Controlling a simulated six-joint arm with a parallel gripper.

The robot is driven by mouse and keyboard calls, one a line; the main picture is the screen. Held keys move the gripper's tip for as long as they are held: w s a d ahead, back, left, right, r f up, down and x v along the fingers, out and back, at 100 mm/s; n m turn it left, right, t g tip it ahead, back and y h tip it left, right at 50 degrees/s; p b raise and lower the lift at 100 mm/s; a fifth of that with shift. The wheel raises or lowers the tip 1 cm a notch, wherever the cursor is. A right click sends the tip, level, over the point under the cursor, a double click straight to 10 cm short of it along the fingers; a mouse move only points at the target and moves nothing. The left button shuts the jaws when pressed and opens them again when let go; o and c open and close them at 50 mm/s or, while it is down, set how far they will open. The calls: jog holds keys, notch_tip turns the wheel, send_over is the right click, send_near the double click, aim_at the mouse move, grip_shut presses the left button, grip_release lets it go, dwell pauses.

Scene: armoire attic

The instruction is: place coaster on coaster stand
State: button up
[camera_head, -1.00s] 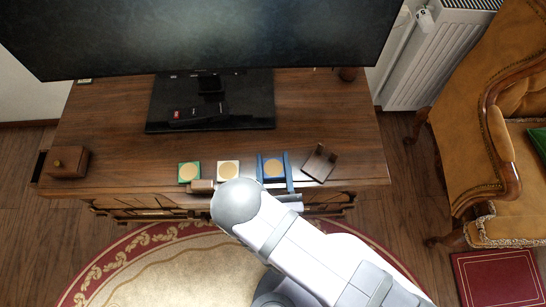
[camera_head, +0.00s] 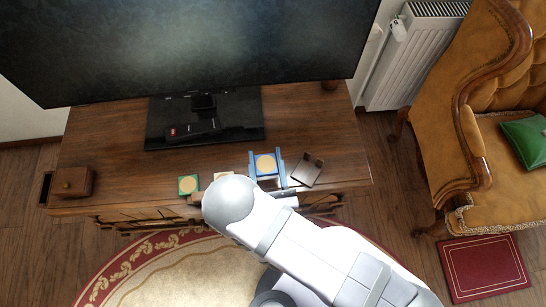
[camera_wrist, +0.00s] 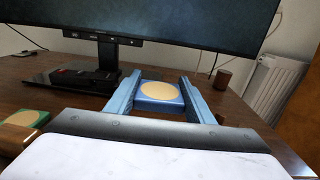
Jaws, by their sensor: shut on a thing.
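A blue coaster (camera_head: 265,165) with a tan round centre is between the two blue fingers of my gripper (camera_head: 265,163). In the wrist view the coaster (camera_wrist: 160,92) sits between the fingers (camera_wrist: 159,92), which are shut on it. It appears held above the cabinet top, though its height is hard to tell.
The wooden cabinet (camera_head: 100,140) carries a large television (camera_head: 190,45) on a black base with a remote (camera_head: 190,131). The screen overhangs the back. A small wooden box (camera_head: 72,182) is at left.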

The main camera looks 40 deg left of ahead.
jog(key=w+d+r+m+t+h, duration=0.1)
jog(key=w+d+m+t+h, duration=0.25)
jog(key=w+d, duration=0.25)
jog(key=b, duration=0.6)
send_over(294, 172)
jog(key=shift+h, duration=0.35)
notch_tip(294, 172, down, 6)
jog(key=shift+f, duration=0.1)
jog(key=shift+f+b, duration=1.75)
jog(key=shift+f, duration=0.05)
jog(key=shift+f, duration=0.1)
jog(key=shift+f, duration=0.1)
jog(key=o, duration=1.1)
jog(key=shift+c, duration=0.2)
